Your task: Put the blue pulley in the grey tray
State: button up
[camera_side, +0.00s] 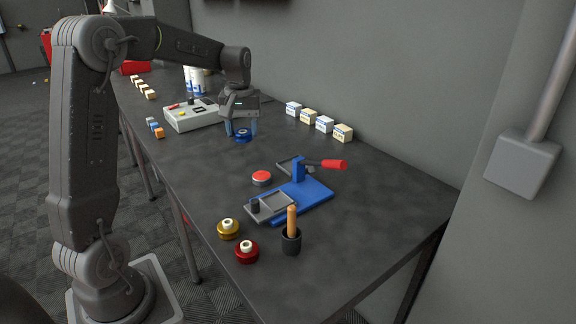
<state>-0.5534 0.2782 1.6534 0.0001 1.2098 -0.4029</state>
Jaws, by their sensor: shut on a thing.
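The blue pulley (243,136) is between the fingertips of my gripper (241,129), toward the far part of the dark table. My gripper points down and is shut on the pulley. I cannot tell whether the pulley touches the table or is just above it. A shallow grey tray (271,209) lies at the near left edge of a blue base plate, well nearer the camera than my gripper. A small dark cylinder (255,206) stands at the tray's left end.
The blue fixture (309,193) has a red-handled lever (333,164). A red button (262,178) is beside it. Gold (228,229) and red (247,252) pulleys and a black cup (291,242) with a wooden handle stand in front. A control box (193,117) and small boxes (325,124) flank my gripper.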

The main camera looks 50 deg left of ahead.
jog(key=w+a+f+n, duration=0.2)
jog(key=w+a, duration=0.4)
jog(key=w, duration=0.1)
jog(key=shift+n, duration=0.3)
jog(key=w+d+f, duration=0.2)
jog(key=w, duration=0.1)
jog(key=w+d+f, duration=0.2)
jog(key=w+d, duration=0.1)
jog(key=w+d+f, duration=0.2)
jog(key=f, duration=0.1)
jog(key=shift+w+d, duration=0.35)
jog(key=shift+w, duration=0.05)
jog(key=shift+f, duration=2.1)
